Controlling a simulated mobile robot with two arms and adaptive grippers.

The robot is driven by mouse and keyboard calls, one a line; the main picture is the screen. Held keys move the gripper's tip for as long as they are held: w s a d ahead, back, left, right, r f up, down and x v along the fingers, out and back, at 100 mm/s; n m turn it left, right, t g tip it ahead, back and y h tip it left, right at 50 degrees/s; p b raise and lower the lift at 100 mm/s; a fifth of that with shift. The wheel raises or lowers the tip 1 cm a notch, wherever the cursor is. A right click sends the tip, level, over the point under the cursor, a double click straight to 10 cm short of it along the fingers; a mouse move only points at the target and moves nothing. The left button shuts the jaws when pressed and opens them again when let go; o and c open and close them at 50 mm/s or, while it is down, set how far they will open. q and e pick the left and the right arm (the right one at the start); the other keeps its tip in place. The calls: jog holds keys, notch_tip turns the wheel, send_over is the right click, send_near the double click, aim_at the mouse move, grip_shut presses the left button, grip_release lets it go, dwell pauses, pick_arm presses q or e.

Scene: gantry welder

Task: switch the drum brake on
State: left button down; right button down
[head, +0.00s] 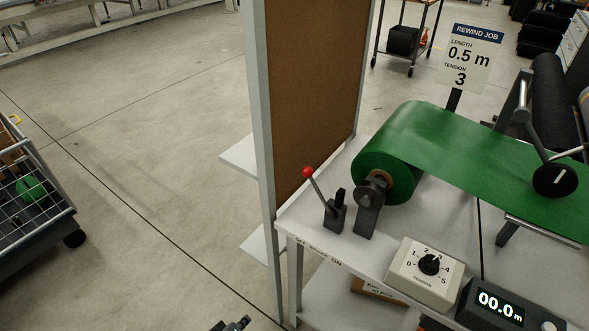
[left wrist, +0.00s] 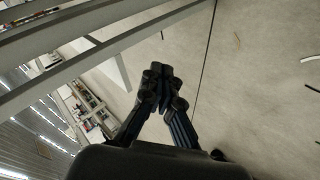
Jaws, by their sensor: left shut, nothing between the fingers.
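The drum brake lever has a red knob (head: 308,172) on a grey rod that leans up and to the left from a dark base (head: 335,216). It stands at the left end of the white bench, next to the bracket of a green roll (head: 388,160). A small printed label (head: 318,252) on the bench edge below seems to end in "ON". My left gripper (head: 236,324) just shows at the bottom edge of the head view, well below and left of the lever. Its fingers (left wrist: 163,82) are shut and empty in the left wrist view. My right gripper is out of view.
A tension dial (head: 429,263) and a counter reading 00.0 m (head: 499,304) stand along the bench (head: 358,262) front. A tall brown panel (head: 318,85) rises behind the lever's left. A wire cart (head: 35,200) stands far left; floor between is clear.

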aim_at(317, 191)
pick_arm(q)
jog(key=w+d+r+n+t+h+p, duration=0.1)
jog(key=w+d+r+n+t, duration=0.1)
jog(key=r, duration=1.1)
jog(key=w+d+r+n+t+h+p, duration=0.1)
jog(key=w+d+r+n+t+h, duration=0.1)
jog(key=w+r, duration=0.5)
jog(key=w+d+r+n+t+h+p, duration=0.1)
jog(key=w+d+r+n+t, duration=0.1)
jog(key=r, duration=1.7)
jog(key=w+n+t, duration=0.1)
jog(key=w+n, duration=0.1)
jog(key=n, duration=0.1)
jog(key=shift+w+d+r+n, duration=0.15)
jog(key=shift+d+r+n, duration=0.1)
jog(key=shift+r+n, duration=0.1)
jog(key=shift+w, duration=0.1)
jog(key=w+d+p, duration=0.3)
jog(key=w+d, duration=0.3)
jog(key=shift+w+d+r+p, duration=0.25)
jog(key=shift+w+r+p, duration=0.1)
jog(key=shift+r, duration=0.1)
